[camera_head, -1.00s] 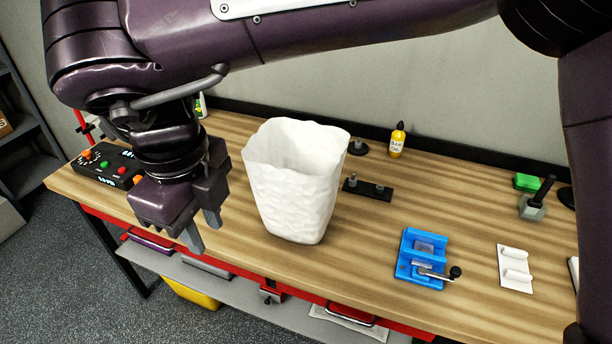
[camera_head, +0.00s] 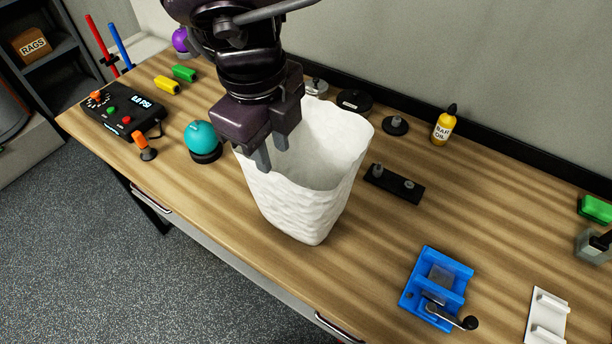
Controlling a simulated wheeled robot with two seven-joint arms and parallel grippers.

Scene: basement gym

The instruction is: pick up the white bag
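The white bag (camera_head: 305,205) stands upright and open-topped on the wooden workbench, with a crinkled surface, in the middle of the head view. My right gripper (camera_head: 271,152) points down over the bag's left rim. Its two fingers are apart, with a narrow gap between them. The fingertips overlap the rim and opening in the picture; I cannot tell whether they touch the bag. The gripper hides the bag's back left rim. My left gripper is not in view.
A teal ball (camera_head: 201,137) on a black base stands left of the bag. A black bar with pegs (camera_head: 394,184) and a yellow oil bottle (camera_head: 443,126) are to its right. A blue vise (camera_head: 436,287) sits front right. Bare bench lies between bag and vise.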

